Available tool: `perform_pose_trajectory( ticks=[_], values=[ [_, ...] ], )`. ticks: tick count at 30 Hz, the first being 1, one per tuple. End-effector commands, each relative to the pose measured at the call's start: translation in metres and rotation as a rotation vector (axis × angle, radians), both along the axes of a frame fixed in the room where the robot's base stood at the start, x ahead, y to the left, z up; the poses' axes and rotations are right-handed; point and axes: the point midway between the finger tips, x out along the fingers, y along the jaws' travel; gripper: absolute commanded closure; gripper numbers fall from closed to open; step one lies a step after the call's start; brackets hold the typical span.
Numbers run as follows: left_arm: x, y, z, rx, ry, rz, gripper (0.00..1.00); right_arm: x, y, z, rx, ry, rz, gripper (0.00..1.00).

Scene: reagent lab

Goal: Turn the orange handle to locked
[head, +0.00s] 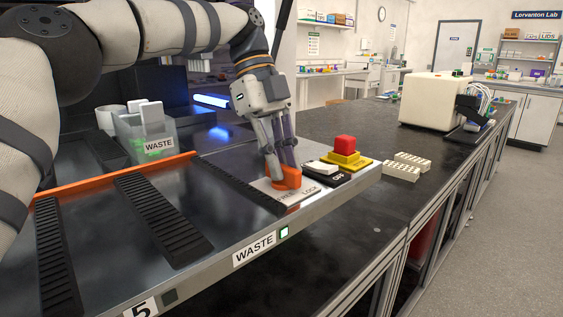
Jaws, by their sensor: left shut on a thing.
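The orange handle (287,181) sits on a pale plate (300,196) near the right end of the metal tray-like bench unit. The plate has lettering; "LOCK" reads at its right, and the word at its left is partly hidden. My left gripper (284,168) points down from above and is shut on the orange handle. The gripper fingers cover the upper part of the handle, so its exact angle is hard to tell. My right gripper does not show.
Right of the plate are a black rocker switch (327,171) marked OFF and a red button (345,145) on a yellow base. White racks (402,172) lie beyond. A waste bin (143,137) with white pieces stands left. A cream machine (434,101) stands farther back.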

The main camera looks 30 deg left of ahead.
Motion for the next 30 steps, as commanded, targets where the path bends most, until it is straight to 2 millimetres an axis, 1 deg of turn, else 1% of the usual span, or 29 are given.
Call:
perform_pose_trajectory(
  ticks=[17,18,20,21,30],
  values=[
    [0.0001,0.0,0.0005,0.001,-0.002,-0.032,1.0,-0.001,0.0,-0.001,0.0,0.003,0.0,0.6],
    [0.0001,0.0,0.0005,0.001,-0.002,-0.032,0.82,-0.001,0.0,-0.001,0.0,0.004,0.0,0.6],
    [0.0001,-0.0001,0.0004,0.001,-0.002,-0.032,0.69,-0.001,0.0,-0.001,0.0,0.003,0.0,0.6],
    [0.0001,-0.0001,0.0004,0.001,-0.001,-0.031,0.67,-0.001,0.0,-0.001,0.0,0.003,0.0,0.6],
    [0.0001,-0.0001,0.0001,0.001,-0.001,-0.03,0.67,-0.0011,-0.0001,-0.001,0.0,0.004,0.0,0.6]
  ],
)
